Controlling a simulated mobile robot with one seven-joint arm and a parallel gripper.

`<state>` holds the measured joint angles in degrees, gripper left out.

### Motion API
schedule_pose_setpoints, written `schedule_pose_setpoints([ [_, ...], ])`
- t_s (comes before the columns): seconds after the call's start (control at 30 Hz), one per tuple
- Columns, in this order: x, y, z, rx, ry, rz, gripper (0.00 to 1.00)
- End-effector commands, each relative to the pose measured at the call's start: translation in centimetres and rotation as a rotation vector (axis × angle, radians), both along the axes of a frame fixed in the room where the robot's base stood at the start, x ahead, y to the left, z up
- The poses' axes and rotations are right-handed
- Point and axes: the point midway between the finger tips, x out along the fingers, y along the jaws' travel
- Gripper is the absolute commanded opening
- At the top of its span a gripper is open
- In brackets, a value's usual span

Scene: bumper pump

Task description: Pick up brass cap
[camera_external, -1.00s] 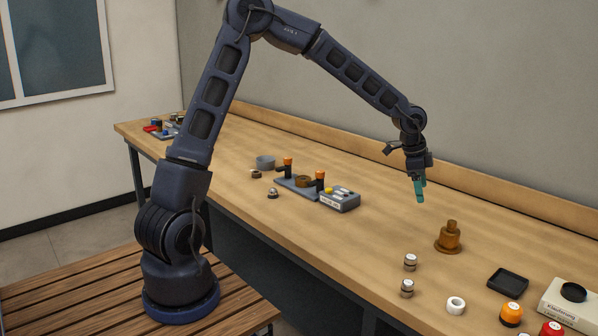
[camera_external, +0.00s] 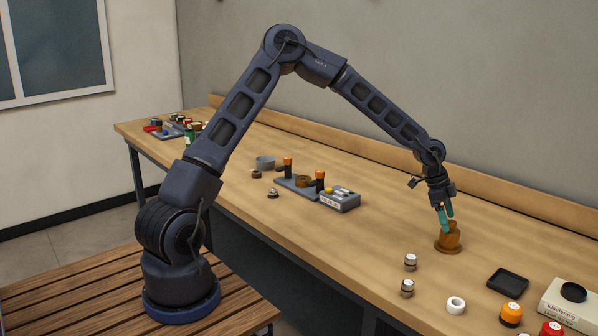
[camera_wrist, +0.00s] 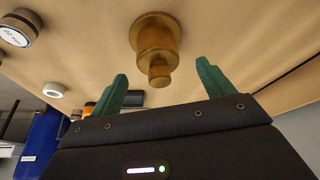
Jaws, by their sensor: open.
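The brass cap (camera_external: 447,240) is a stepped brown-gold piece standing upright on the workbench, with a wide base and a narrower neck. My gripper (camera_external: 447,219) is right at its upper part in the external view, and the teal fingers hide some of the neck. In the wrist view the brass cap (camera_wrist: 155,42) shows ahead of and between the two green fingers (camera_wrist: 160,84). The fingers are spread apart, with gaps on both sides of the cap's narrow end.
Two small white-topped cylinders (camera_external: 410,262) and a white ring (camera_external: 456,305) stand in front. A black tray (camera_external: 508,281), an orange-topped piece (camera_external: 511,313) and a white box (camera_external: 572,303) are at right. A grey fixture (camera_external: 300,187) is left. The bench between is clear.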

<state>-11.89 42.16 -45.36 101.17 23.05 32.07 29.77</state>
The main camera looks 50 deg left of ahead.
Motion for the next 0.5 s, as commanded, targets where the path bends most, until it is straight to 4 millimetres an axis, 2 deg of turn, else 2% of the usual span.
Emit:
schedule_pose_setpoints([
  [0.17,0.1,-0.3,-0.9,0.001,0.001,-0.001,0.80],
  [0.5,0.4,-1.9,-4.8,0.002,0.000,-0.001,0.80],
])
